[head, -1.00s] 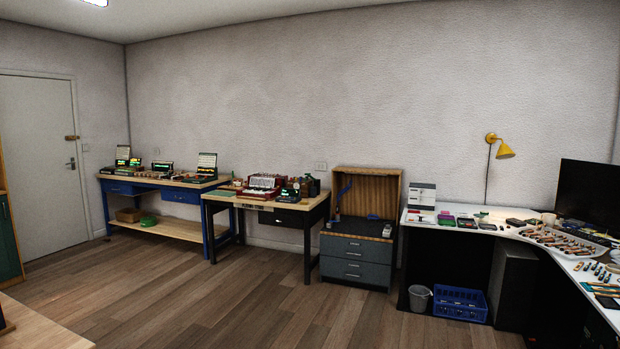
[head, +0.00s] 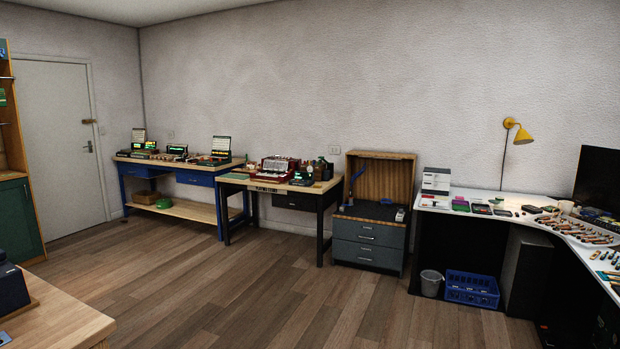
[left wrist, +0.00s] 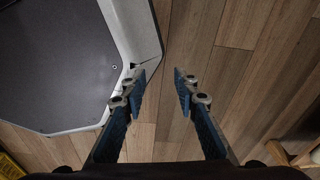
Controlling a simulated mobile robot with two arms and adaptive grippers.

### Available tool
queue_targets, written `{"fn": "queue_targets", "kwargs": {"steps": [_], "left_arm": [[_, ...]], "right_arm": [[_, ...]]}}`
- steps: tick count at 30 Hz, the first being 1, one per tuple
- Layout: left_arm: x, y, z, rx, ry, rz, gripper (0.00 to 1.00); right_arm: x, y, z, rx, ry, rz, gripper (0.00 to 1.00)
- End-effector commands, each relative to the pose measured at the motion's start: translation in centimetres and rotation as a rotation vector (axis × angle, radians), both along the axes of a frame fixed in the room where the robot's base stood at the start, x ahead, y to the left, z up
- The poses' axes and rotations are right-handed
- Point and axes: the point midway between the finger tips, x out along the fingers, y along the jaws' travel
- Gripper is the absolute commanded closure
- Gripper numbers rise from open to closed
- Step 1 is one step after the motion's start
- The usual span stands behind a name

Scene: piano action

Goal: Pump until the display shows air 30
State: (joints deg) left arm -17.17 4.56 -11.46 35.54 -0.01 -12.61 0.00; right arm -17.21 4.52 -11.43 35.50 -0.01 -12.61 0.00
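My left gripper (left wrist: 161,95) shows in the left wrist view. Its two blue fingers are apart with nothing between them, above the wooden floor. My right gripper is in no view. Across the room in the head view, a red and white instrument like an accordion (head: 276,168) stands on the labelled work table (head: 262,187). A small device with a green display (head: 302,177) stands to its right. Its text is too small to read. I cannot make out a pump for certain; small dark items (head: 322,168) stand at the table's right end.
A blue-legged bench (head: 194,178) with lit devices stands left of the work table. A dark drawer cabinet (head: 368,245) and a white desk (head: 470,197) stand to the right. A wooden table corner (head: 70,315) is near at lower left. The floor between is clear.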

Motion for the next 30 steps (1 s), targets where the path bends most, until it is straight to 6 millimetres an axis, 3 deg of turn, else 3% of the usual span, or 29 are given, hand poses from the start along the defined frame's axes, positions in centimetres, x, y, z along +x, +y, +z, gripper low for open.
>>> {"fn": "queue_targets", "kwargs": {"steps": [7, 30], "left_arm": [[-0.07, 0.00, -0.01, 0.000, 0.001, 0.000, 1.00], [-0.12, 0.01, -0.01, 0.000, 0.002, 0.000, 1.00]], "right_arm": [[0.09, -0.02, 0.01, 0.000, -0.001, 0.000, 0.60], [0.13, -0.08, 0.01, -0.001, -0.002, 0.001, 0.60]]}}
